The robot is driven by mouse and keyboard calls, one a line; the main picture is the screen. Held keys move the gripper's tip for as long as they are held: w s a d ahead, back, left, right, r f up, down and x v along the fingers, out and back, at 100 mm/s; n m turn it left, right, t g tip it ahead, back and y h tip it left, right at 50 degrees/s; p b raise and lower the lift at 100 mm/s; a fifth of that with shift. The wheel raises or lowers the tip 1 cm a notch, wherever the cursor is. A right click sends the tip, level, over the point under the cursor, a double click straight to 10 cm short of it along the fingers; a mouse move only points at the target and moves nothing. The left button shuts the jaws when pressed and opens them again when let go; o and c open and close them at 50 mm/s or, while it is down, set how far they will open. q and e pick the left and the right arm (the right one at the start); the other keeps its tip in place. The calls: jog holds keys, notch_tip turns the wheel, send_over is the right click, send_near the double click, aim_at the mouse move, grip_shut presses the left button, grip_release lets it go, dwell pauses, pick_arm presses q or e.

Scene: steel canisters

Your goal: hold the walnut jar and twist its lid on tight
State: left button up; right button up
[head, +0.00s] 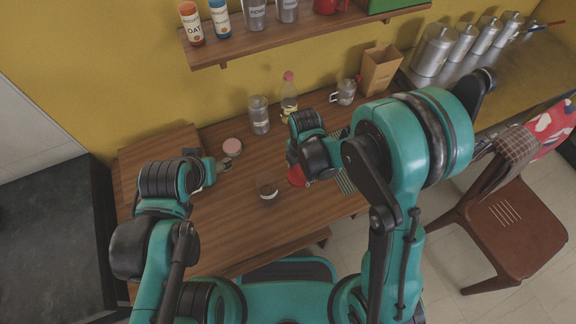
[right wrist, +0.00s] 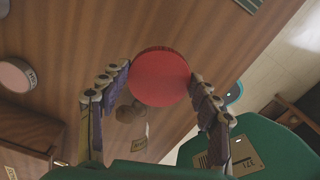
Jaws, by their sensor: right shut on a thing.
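The walnut jar (head: 267,191), a small clear jar with brown contents, stands open on the wooden table in the head view. In the right wrist view the jar's brown contents (right wrist: 127,113) show below the lid, beside a pale label. The red lid (head: 296,176) is held by my right gripper (head: 298,170), to the right of the jar and apart from it. In the right wrist view the lid (right wrist: 160,77) sits between the two fingers. My left gripper (head: 214,172) is left of the jar, not touching it; its finger opening is unclear.
A pink-lidded jar (head: 232,147) stands behind the left gripper. A glass canister (head: 259,115), a bottle (head: 289,98) and a glass mug (head: 345,92) stand along the back. A wall shelf (head: 290,40) overhangs there. The table's front left is clear.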

jog(key=s+d+r+p, duration=0.1)
jog(key=s+d+r, duration=0.2)
jog(key=d, duration=0.2)
jog(key=shift+s+r, duration=0.35)
jog(key=shift+w, duration=0.1)
jog(key=w+d+r+m, duration=0.1)
jog(key=w+d+m, duration=0.2)
jog(key=m, duration=0.9)
jog(key=w+d+r+m, duration=0.1)
jog(key=w+d+m, duration=0.3)
jog(key=m, duration=0.9)
jog(key=shift+w+d+r+m, duration=0.3)
jog(key=shift+d+r, duration=0.1)
jog(key=shift+d, duration=0.1)
